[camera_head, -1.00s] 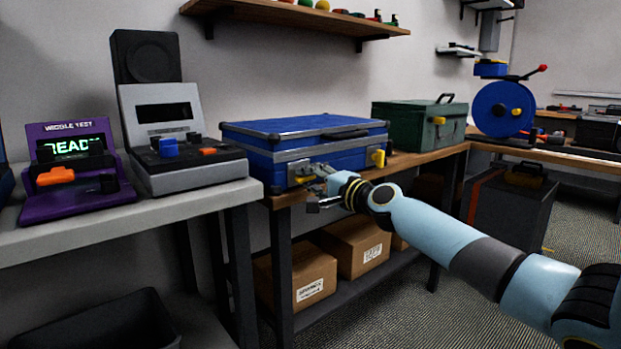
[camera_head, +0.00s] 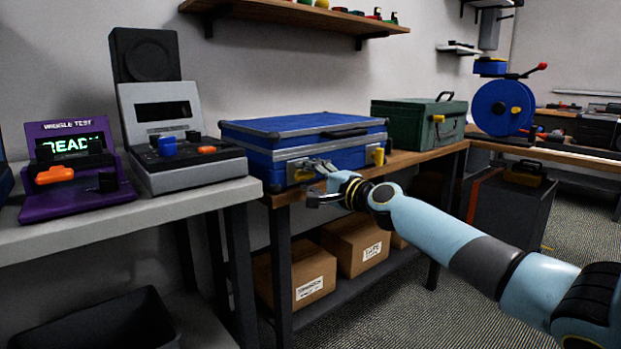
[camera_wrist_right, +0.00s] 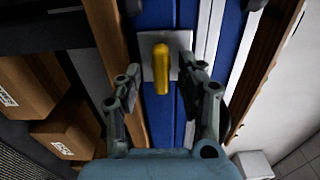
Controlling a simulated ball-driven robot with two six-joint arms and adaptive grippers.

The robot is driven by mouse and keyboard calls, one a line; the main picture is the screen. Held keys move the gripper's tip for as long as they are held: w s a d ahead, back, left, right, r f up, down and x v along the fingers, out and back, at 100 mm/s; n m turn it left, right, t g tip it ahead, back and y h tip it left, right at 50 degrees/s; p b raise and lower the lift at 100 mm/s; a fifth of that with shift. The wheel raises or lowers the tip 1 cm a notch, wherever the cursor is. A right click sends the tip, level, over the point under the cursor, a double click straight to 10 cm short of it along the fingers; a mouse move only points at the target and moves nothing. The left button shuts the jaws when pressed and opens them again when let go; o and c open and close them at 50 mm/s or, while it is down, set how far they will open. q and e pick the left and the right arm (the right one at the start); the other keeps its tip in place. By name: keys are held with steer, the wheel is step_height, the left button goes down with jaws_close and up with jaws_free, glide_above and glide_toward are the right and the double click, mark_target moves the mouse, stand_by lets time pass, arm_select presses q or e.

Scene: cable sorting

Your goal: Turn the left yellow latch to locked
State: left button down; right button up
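The blue case (camera_head: 262,152) sits closed on the wooden bench, with two latches on its front. The left yellow latch (camera_head: 303,174) is partly visible on a grey plate, just left of my right gripper (camera_head: 316,182). In the right wrist view the yellow latch lever (camera_wrist_right: 161,70) lies between the two spread fingers of my right gripper (camera_wrist_right: 157,82). Gaps show on both sides of the lever, and the fingers are open. The right yellow latch (camera_head: 379,156) is on the case's right side. My left gripper is not in view.
The wooden bench edge (camera_head: 424,156) runs below the case. A green toolbox (camera_head: 405,122) stands right of it. A grey tester (camera_head: 193,182) and purple wiggle-test unit (camera_head: 75,200) stand on the left table. Cardboard boxes (camera_head: 345,245) are underneath.

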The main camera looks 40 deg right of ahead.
steer(key=s, duration=0.7)
steer(key=shift+s+d, duration=0.25)
stand_by(0.6)
